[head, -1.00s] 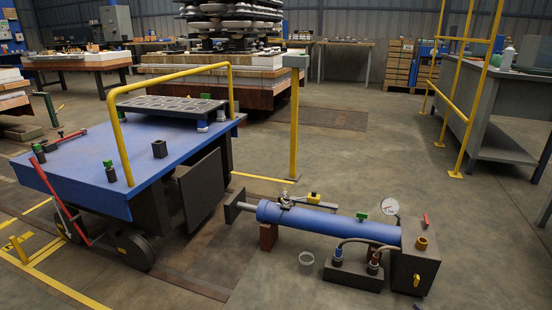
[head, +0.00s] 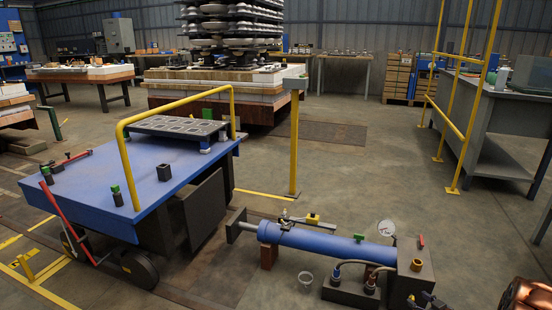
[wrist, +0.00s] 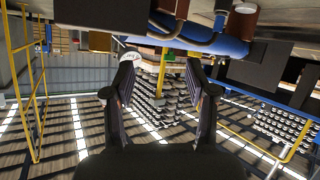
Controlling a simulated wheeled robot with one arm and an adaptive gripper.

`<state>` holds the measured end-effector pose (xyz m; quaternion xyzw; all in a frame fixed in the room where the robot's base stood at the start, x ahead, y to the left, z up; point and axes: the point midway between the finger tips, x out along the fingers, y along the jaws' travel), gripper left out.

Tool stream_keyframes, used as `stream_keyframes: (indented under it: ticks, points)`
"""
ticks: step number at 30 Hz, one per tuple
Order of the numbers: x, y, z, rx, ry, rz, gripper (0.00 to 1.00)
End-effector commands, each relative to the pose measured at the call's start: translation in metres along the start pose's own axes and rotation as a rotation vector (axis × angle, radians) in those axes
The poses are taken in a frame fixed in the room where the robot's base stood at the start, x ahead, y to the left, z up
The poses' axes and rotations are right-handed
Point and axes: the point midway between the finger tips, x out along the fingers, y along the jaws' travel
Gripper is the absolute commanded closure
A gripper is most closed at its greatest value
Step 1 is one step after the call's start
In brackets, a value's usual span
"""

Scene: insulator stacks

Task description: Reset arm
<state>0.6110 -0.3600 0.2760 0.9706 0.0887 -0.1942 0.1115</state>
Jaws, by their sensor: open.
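My gripper (wrist: 160,72) shows in the wrist view with its two dark fingers spread apart. The gap between them is empty, and nothing is held. The wrist view is upside down, with the roof lights low in the picture. The blue cylinder (wrist: 225,45) of the hydraulic unit appears near its top edge, beyond the fingers. In the head view, my gripper cannot be made out. A shiny copper-coloured rounded part (head: 527,294) is cut off at the lower right corner; I cannot tell what it belongs to.
A blue-topped cart (head: 120,180) with a yellow rail stands at left. The blue hydraulic cylinder (head: 320,242) lies low at front right. An insulator stack (head: 230,35) stands behind on a pallet. A grey bench (head: 490,110) stands at right. Floor between cylinder and bench is clear.

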Motion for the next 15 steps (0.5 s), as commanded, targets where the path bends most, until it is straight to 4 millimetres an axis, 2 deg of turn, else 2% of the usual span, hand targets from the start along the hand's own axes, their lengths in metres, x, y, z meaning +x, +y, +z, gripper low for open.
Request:
stream_keyframes:
  ticks: [1, 8, 15]
  points:
    - [-0.006, 0.008, -0.027, -0.018, -0.032, 0.012, 0.44]
    - [-0.026, 0.033, -0.094, -0.061, -0.2, 0.083, 0.44]
    - [-0.059, 0.045, -0.168, -0.079, -0.357, 0.156, 0.44]
